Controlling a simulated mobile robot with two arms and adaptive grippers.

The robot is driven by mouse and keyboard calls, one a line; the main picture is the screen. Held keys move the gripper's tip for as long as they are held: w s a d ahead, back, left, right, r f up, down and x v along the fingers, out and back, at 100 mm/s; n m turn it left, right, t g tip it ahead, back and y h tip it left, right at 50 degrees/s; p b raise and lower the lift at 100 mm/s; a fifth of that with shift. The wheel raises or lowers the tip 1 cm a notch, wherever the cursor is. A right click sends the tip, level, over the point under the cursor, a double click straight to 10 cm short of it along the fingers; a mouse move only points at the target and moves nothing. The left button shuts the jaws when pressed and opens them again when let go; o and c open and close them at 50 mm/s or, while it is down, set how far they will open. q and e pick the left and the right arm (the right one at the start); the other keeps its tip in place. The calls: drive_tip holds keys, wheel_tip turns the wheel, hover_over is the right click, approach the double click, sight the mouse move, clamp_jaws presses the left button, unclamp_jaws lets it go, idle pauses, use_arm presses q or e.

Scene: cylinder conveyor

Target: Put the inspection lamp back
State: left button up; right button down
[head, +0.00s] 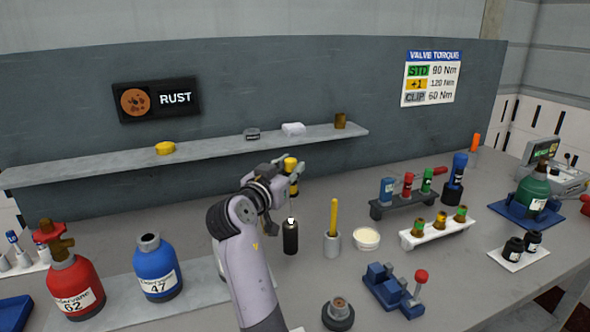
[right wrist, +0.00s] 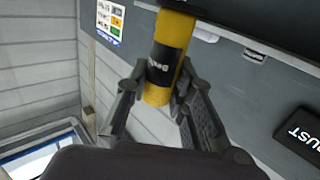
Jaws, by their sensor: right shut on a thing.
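A yellow cylinder with a black band, which I take for the inspection lamp (right wrist: 168,50), is between the fingers of my right gripper (right wrist: 155,95). In the head view its yellow top (head: 290,163) shows above my right gripper (head: 288,178), which is shut on it. It is held in the air, roughly upright, in front of the shelf (head: 215,149) and apart from the table. The lettering on its band is not readable. My left gripper is not in view.
A black can (head: 290,237) stands on the table below my right gripper. A grey cup (head: 332,244) with a yellow stick and a white tub (head: 367,239) stand to its right. The shelf bears several small items. Red (head: 75,285) and blue (head: 158,272) cylinders stand at left.

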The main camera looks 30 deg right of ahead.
drive_tip(key=shift+s+a+f, duration=0.1)
drive_tip(key=shift+a+f, duration=0.05)
drive_tip(key=shift+f, duration=0.1)
idle(0.3)
